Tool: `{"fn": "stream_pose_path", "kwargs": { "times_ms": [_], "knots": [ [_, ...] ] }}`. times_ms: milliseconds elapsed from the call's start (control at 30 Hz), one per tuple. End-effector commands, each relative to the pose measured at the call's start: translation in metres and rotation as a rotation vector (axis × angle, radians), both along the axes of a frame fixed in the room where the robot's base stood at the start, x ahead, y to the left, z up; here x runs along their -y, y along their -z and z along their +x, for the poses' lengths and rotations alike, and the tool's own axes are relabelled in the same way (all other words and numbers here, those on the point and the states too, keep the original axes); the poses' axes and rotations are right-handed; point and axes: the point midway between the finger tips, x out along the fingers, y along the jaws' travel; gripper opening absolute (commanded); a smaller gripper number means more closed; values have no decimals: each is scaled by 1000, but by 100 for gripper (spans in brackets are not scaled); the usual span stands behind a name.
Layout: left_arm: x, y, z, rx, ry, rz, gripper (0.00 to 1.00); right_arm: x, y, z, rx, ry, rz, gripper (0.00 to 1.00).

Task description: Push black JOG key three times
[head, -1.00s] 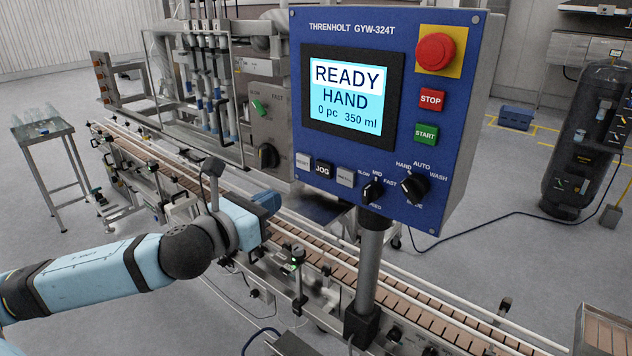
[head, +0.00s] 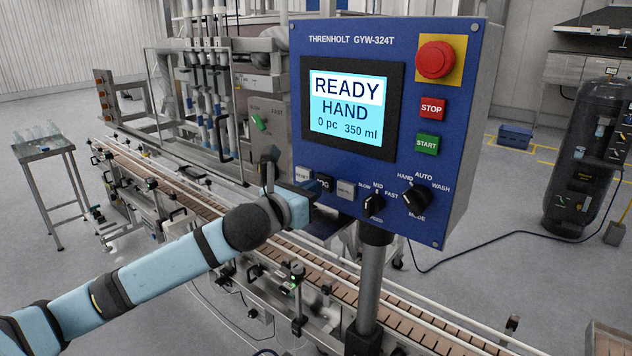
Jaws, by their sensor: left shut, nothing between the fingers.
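The black JOG key (head: 325,184) is in the lower left of the blue control panel (head: 455,110). It sits between a pale key (head: 302,174) on its left and a grey key (head: 346,190) on its right. My left gripper (head: 309,188) is shut and empty. Its tip is at the JOG key and covers part of its left and lower side. I cannot tell whether it touches the key. The screen (head: 346,105) reads READY, HAND, 0 pc, 350 ml. My right gripper is not in view.
A red emergency button (head: 435,59), a STOP key (head: 432,108), a START key (head: 427,144), a speed knob (head: 373,205) and a mode knob (head: 415,197) are on the same panel. A conveyor (head: 190,203) runs below, and a post (head: 369,275) carries the panel.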

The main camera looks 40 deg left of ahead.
Motion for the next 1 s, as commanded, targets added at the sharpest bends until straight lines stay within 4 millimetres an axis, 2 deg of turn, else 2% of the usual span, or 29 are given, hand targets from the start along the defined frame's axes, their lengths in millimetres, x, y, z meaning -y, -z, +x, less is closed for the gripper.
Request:
{"fn": "stream_pose_path", "kwargs": {
  "times_ms": [167, 567, 800, 1000],
  "knots": [
    [1, 0, 14, 0, -1, -1, 0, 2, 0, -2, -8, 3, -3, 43],
    [1, 0, 17, 1, -1, 1, 0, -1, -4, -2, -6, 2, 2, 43],
    [1, -3, 34, 0, -2, 2, 0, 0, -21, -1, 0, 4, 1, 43],
    [1, -1, 35, 3, -2, 1, 0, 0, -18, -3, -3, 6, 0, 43]
  ]
}}
